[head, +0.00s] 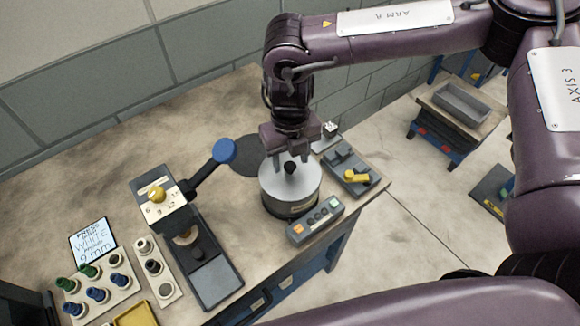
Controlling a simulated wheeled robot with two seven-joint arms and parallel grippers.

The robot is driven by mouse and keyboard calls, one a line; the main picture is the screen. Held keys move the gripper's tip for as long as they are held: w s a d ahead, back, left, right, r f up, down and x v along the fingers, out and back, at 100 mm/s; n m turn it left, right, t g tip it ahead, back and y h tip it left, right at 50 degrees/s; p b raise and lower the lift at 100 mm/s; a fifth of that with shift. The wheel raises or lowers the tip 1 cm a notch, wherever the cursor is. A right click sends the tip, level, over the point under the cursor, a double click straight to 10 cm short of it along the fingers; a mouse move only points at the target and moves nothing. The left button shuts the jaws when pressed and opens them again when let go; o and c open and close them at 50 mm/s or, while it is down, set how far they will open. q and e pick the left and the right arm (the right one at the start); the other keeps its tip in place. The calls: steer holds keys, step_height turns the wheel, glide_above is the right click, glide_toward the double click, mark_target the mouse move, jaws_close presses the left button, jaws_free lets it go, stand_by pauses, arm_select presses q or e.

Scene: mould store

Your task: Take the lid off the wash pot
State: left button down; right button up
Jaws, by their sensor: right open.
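The wash pot (290,207) is a round metal pot standing near the right end of the bench. Its flat grey lid (281,182) lies on top, with a dark round knob (290,168) in the middle. My right gripper (291,159) points down over the lid. It is open, with its fingers at or just above the knob and apart from each other. I cannot tell whether they touch the knob. My left gripper is not in view.
A press with a blue-ended lever (224,151) stands left of the pot. A button box (315,220) sits close in front. A grey tray with a yellow piece (356,177) lies to the right. A dark round mat (253,156) lies behind, bare on the bench (120,190).

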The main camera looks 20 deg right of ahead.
steer(key=shift+f, duration=0.65)
jaws_close()
steer(key=shift+r, duration=0.1)
